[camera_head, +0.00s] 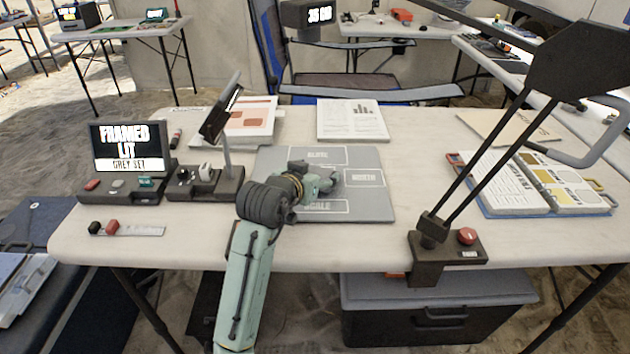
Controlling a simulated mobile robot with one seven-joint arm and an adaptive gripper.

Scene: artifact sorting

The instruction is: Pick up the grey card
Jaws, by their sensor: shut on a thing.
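My gripper (335,180) is low over the middle of a grey board (270,160) on the table, reaching in from the front edge. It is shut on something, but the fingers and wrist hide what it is. The board has white-outlined fields with labels, one at the back, one at the right and one at the front. I cannot make out a separate grey card; on the grey board it would be hard to tell apart.
A screen (129,147) and a tilted dark panel on a stand (220,112) are at left. A scale strip (142,231) lies front left. Printed sheets (350,119) lie behind the board. A red-button box (446,244) with a black lamp arm stands front right, near an open binder (500,185).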

